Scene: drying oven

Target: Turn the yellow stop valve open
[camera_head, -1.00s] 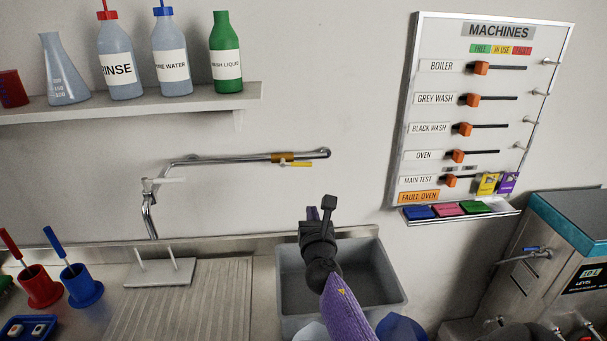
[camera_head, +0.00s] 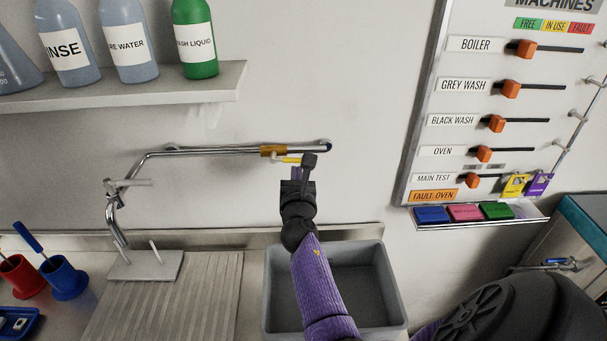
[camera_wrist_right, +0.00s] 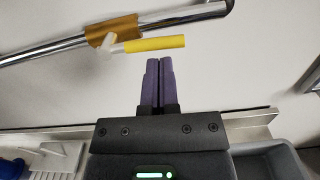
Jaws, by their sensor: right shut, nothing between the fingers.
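The stop valve has a brass body (camera_head: 272,151) on a chrome wall pipe (camera_head: 225,151). Its yellow lever (camera_head: 290,160) lies roughly along the pipe, just below it. In the right wrist view the yellow lever (camera_wrist_right: 155,44) extends right from a pale stem under the brass body (camera_wrist_right: 112,30). My right gripper (camera_head: 297,174) is shut and empty, just below the lever. In the right wrist view its purple fingertips (camera_wrist_right: 158,62) point up at the lever, with a small visible gap. My left gripper is not in view.
A grey sink (camera_head: 385,290) lies below my right arm. A shelf (camera_head: 200,104) with bottles hangs at upper left. The machines board (camera_head: 425,150) is on the wall at right. A ribbed drainboard (camera_head: 165,305) lies left of the sink.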

